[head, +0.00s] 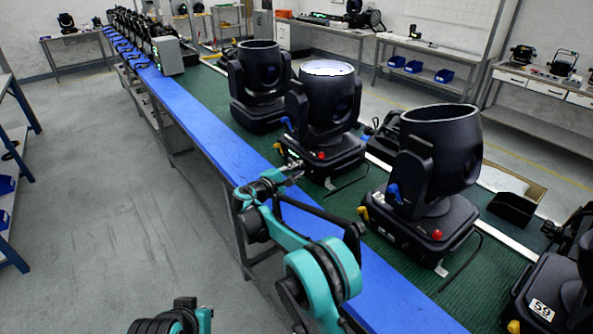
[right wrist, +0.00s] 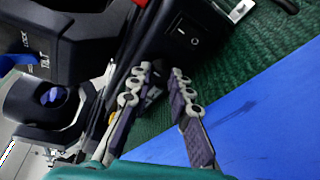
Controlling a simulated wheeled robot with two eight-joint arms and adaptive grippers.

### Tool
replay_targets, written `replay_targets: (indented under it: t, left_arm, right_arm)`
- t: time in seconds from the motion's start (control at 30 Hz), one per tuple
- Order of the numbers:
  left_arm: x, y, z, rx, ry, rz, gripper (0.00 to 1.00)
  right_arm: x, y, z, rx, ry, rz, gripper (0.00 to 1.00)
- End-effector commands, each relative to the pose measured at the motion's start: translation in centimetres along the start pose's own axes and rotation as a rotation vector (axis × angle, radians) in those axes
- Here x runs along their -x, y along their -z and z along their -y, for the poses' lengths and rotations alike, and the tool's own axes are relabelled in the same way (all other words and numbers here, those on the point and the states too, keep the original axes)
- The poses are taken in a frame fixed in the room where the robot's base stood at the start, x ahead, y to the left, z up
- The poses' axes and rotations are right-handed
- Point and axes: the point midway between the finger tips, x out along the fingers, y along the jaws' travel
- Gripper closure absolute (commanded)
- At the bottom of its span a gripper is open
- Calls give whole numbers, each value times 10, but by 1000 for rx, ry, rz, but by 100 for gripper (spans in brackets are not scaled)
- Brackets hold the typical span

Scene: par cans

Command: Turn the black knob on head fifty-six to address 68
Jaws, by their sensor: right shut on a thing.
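A black moving-head light (head: 325,108) with a bright round lens stands on the green-topped bench, its number not readable. My right gripper (head: 292,168) is at the front panel of its base (head: 328,152). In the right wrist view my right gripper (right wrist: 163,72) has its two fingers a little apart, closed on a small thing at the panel. The black knob is hidden between the fingers and cannot be made out. A rocker power switch (right wrist: 188,32) is beside the fingertips. My left gripper does not show in the head view.
Similar lights stand on both sides: one behind (head: 262,75), one nearer (head: 440,150), and one labelled 59 (head: 545,295) at the right edge. Blue edging (head: 205,125) runs along the bench front.

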Motion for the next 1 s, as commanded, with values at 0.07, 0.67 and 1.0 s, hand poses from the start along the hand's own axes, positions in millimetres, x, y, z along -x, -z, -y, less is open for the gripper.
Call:
replay_targets:
  t: [0.07, 0.67, 1.0]
  left_arm:
    - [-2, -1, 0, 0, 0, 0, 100]
    - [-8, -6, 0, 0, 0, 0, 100]
    - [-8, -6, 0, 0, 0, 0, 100]
  right_arm:
    - [0, 0, 2, -56, -18, -3, 100]
    - [0, 0, 4, -347, -112, -18, 100]
    - [0, 0, 4, -364, -118, -19, 100]
